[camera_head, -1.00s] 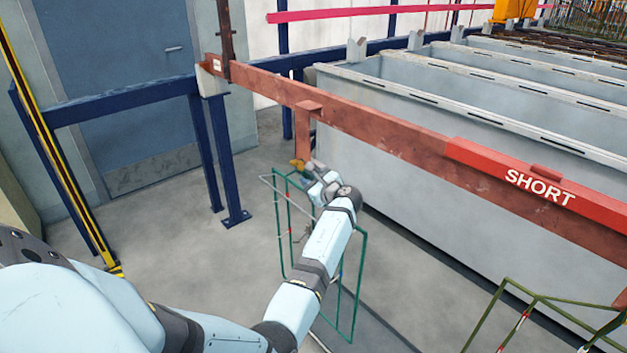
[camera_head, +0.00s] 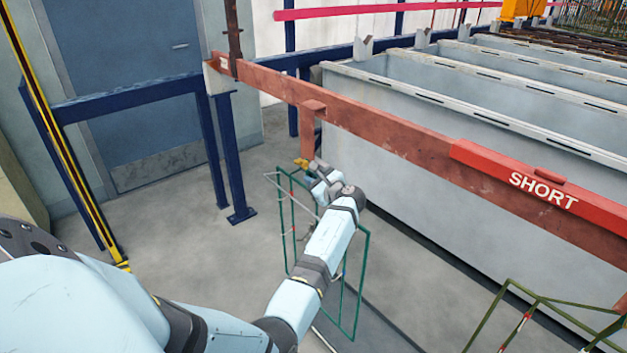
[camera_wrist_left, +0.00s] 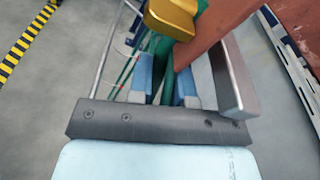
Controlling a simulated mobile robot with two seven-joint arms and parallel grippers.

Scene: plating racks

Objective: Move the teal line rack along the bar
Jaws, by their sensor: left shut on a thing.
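The teal line rack (camera_head: 366,262) is a thin wire frame hanging below the reddish-brown bar (camera_head: 392,132) near its left end. A bracket (camera_head: 306,130) of the same colour comes down from the bar to the top of the rack. My left gripper (camera_head: 312,172) is at the rack's top, just beside a yellow piece (camera_head: 301,163). In the left wrist view the blue finger pads of my left gripper (camera_wrist_left: 166,82) are closed around the rack's green stem, with the yellow piece (camera_wrist_left: 172,16) just beyond. My arm hides part of the rack. My right gripper is not in view.
A red block marked SHORT (camera_head: 540,188) sits on the bar to the right. An olive-green rack (camera_head: 490,310) hangs at the lower right. Grey tanks (camera_head: 430,170) stand behind the bar. A blue post (camera_head: 233,160) stands at left, with open floor around it.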

